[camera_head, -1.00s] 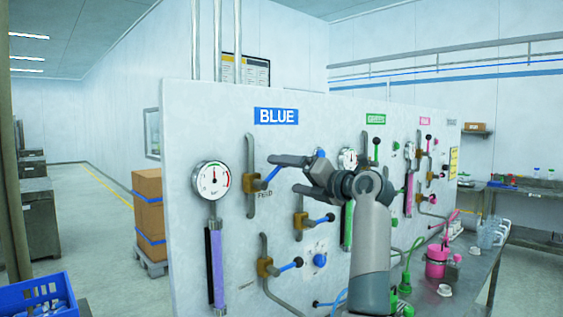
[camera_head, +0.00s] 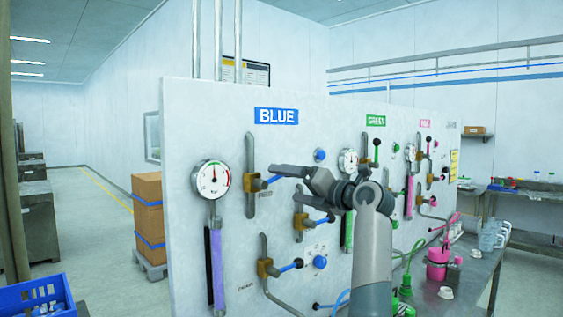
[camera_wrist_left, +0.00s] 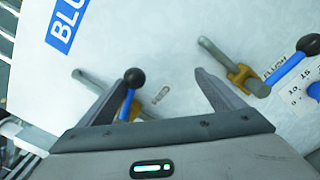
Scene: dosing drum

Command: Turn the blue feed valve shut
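The blue feed valve has a brass body (camera_head: 253,184) on a grey pipe under the BLUE sign, with a blue lever (camera_head: 270,181) pointing right and slightly up. My left gripper (camera_head: 283,184) is open at the lever's outer end, its arm coming up from the lower right. In the left wrist view, the blue lever (camera_wrist_left: 126,105) and its black knob (camera_wrist_left: 134,78) lie between my open fingers (camera_wrist_left: 165,75), close beside the left finger. I cannot tell whether they touch. My right gripper is not in view.
A second blue-lever valve (camera_head: 299,221) sits just below right; its lever also shows in the left wrist view (camera_wrist_left: 290,70). A third valve (camera_head: 265,268) is lower. A round gauge (camera_head: 211,179) and purple sight tube (camera_head: 216,265) stand left. Green and pink stations continue right.

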